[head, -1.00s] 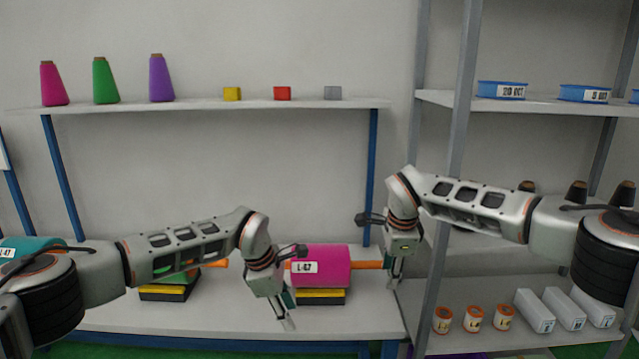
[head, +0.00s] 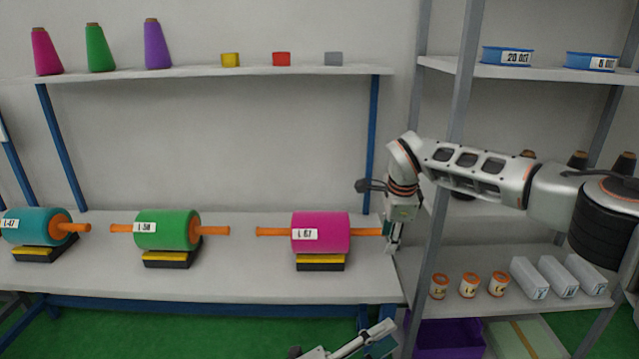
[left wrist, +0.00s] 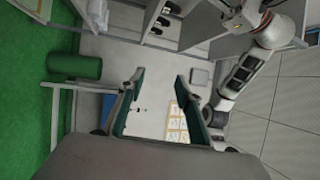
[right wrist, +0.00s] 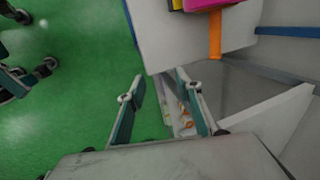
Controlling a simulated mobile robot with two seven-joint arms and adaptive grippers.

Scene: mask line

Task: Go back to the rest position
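My left gripper (head: 372,340) shows only partly at the bottom edge of the head view, low in front of the table. In the left wrist view it is open (left wrist: 160,78), with nothing between its fingers. My right gripper (head: 394,238) hangs pointing down at the table's right end, beside the orange rod end of the pink roll (head: 320,230). In the right wrist view it is open (right wrist: 160,78) and empty, with green floor and a shelf edge below. Whether it touches the rod I cannot tell.
The table (head: 220,285) also holds a green roll (head: 168,229) and a teal roll (head: 25,227) on black and yellow stands. A metal rack (head: 470,100) stands at right, close to my right arm, with a purple bin (head: 450,338) below. Green floor lies open in front.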

